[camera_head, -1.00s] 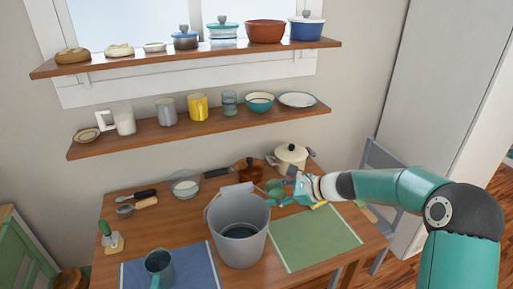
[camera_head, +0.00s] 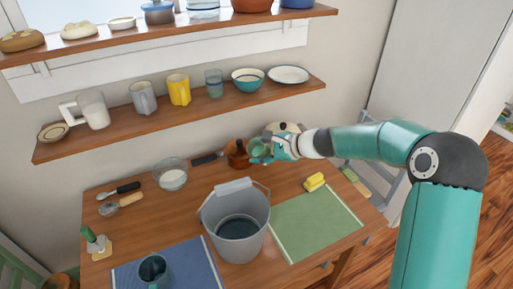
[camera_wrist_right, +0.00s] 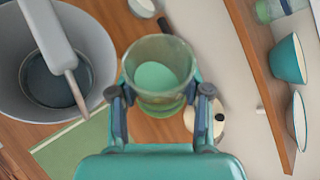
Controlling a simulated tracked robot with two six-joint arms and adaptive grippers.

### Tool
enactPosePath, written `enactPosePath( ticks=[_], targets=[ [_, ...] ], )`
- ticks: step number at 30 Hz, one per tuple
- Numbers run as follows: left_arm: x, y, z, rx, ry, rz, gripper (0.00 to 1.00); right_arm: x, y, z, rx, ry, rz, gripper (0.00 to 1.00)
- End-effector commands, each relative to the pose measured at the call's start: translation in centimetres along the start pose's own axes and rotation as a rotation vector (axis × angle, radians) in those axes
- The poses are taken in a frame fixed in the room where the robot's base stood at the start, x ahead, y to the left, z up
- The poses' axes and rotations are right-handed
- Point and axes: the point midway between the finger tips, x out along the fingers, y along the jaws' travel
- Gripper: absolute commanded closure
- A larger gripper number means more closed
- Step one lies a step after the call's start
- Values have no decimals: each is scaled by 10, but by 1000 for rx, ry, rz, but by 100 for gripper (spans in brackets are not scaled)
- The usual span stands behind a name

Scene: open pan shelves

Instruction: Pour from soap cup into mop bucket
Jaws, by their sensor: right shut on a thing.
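The mop bucket (camera_head: 252,236) is a grey pail with a grey handle grip, standing on the wooden table between the blue and green mats. Dark liquid shows inside it. The soap cup (camera_head: 259,151) is a greenish see-through cup with green liquid in it. My right gripper (camera_head: 270,150) is shut on the cup and holds it above the table, behind and a little right of the bucket. In the right wrist view the cup (camera_wrist_right: 160,98) sits between both fingers, and the bucket (camera_wrist_right: 98,50) is at the upper left, apart from it. My left gripper is not in view.
A brown pot (camera_head: 237,156) and a pale lidded pot (camera_head: 284,128) stand behind the cup. The lower shelf (camera_head: 140,130) holds several cups above.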

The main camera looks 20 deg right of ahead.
Motion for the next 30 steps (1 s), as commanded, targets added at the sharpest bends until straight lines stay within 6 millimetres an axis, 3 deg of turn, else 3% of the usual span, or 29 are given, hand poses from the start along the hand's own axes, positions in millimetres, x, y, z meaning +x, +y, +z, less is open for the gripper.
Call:
enactPosePath(
  ticks=[11, 22, 30],
  targets=[
    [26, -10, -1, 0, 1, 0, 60, 29, 24, -18, -7, -10, 11, 100],
    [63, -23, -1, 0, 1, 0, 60, 23, 16, -10, -224, 83, -80, 100],
    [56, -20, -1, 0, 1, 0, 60, 21, 13, -8, -219, 84, -77, 100]
  ],
)
